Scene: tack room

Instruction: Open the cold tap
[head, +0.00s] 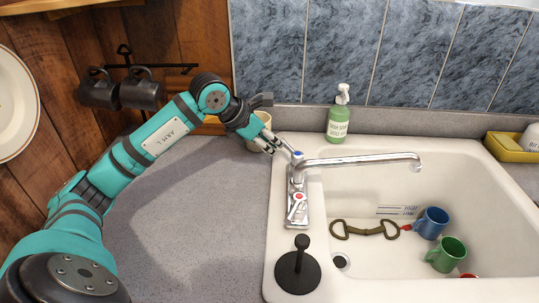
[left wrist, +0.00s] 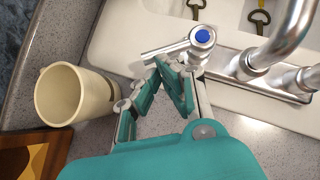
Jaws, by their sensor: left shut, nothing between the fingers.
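The cold tap handle (head: 298,155) is a chrome lever with a blue cap at the back of the chrome faucet base. In the left wrist view its blue cap (left wrist: 202,36) is clear, and its lever points left. The hot handle (head: 299,198), with a red cap, is nearer on the same base. The long chrome spout (head: 365,160) reaches right over the sink. My left gripper (head: 282,146) is shut and empty, its fingertips right beside the cold lever. In the left wrist view the fingertips (left wrist: 167,63) are at the lever; I cannot tell whether they touch. My right gripper is out of view.
A cream mug (left wrist: 75,95) stands close to my left gripper. A green soap bottle (head: 338,120) stands behind the faucet, and a black round stopper (head: 298,272) in front. The sink (head: 350,192) holds a brass bit (head: 365,231), a blue mug (head: 432,222) and a green mug (head: 447,254).

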